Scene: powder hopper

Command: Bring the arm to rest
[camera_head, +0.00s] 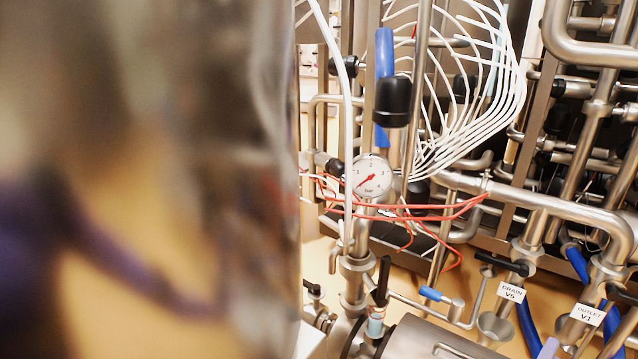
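Neither of my grippers can be made out in the head view. A large blurred brownish-grey surface, very close to the camera, fills the left part of the picture and hides what lies behind it. I cannot tell whether it is part of my arm. A small pale purple piece at the bottom right edge (549,348) is cut off by the frame, and I cannot tell what it is.
A pressure gauge (371,175) stands amid steel pipes (540,200), white hoses (505,105) and red wires (440,212). Valves tagged DRAIN V5 (511,291) and OUTLET V1 (587,314) are at the lower right. A steel cylinder (430,342) lies at the bottom. Free room looks tight.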

